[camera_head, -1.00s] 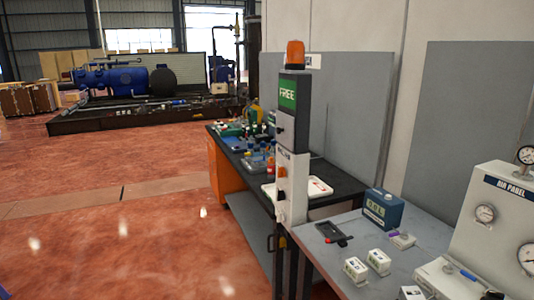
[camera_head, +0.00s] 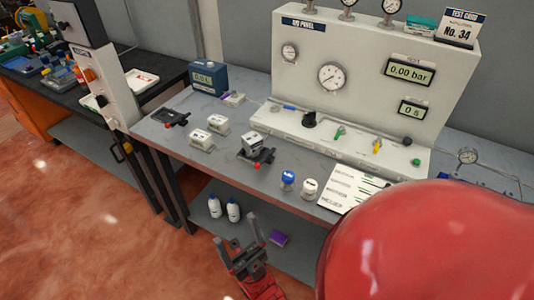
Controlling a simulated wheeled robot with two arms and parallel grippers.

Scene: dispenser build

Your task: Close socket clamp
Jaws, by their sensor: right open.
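A black clamp fixture (camera_head: 263,160) with a red knob sits on the grey bench in front of the panel, and a small white and dark block (camera_head: 253,141) stands in it. Whether its jaw touches the block is too small to tell. A second black fixture (camera_head: 171,118), also with a red end, lies empty at the bench's left end. My right gripper (camera_head: 239,236) is open and empty, low in front of the bench edge, below and apart from both fixtures. My left gripper is out of view.
Two white boxes (camera_head: 209,132) stand between the fixtures. A blue-capped jar (camera_head: 287,180) and a white jar (camera_head: 310,189) stand right of them. The gauge panel (camera_head: 330,45) rises behind. A lower shelf (camera_head: 275,222) holds bottles. My red arm hides the lower right.

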